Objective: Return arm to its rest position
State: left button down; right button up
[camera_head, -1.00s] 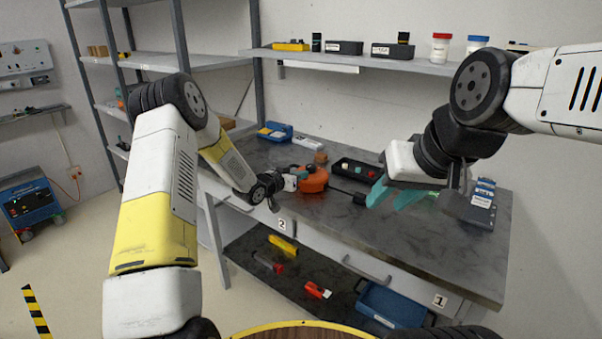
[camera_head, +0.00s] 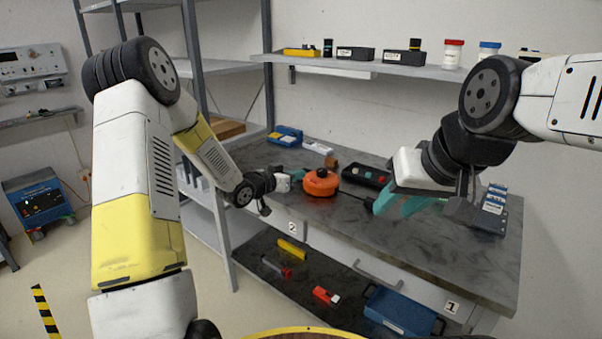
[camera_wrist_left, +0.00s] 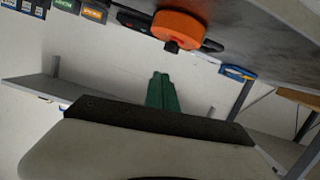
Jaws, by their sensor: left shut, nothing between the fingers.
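My left arm comes in from the left, bent at its elbow, with its forearm reaching toward the workbench (camera_head: 400,228). Its gripper (camera_head: 290,178) is small in the head view, near the left of the orange round object (camera_head: 320,183), and its fingertips are hard to make out there. In the left wrist view the green fingers (camera_wrist_left: 162,92) are together with nothing between them. The orange object (camera_wrist_left: 177,27) shows above them there, apart from them. My right gripper (camera_head: 400,204) is over the bench's right part, its teal fingers apart and no object visible between them.
A black tray (camera_head: 365,174) and a blue bin (camera_head: 287,136) are at the back of the bench. A dark device (camera_head: 491,212) is near my right gripper. The lower shelf (camera_head: 262,252) holds several items and a blue crate (camera_head: 402,312). A wall shelf (camera_head: 400,68) runs above.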

pick_arm(q)
jog(key=s+a+r+n+g+y, duration=0.25)
jog(key=s+a+r+y, duration=0.45)
jog(key=s+a+r, duration=0.45)
jog(key=s+d+r+n+g, duration=0.1)
jog(key=s+r, duration=0.1)
jog(key=s, duration=1.1)
jog(key=s+r+n+g, duration=0.1)
jog(key=s+n+g, duration=0.1)
jog(key=s, duration=1.1)
jog(key=shift+s+d+r, duration=0.3)
jog(key=shift+d+r, duration=0.1)
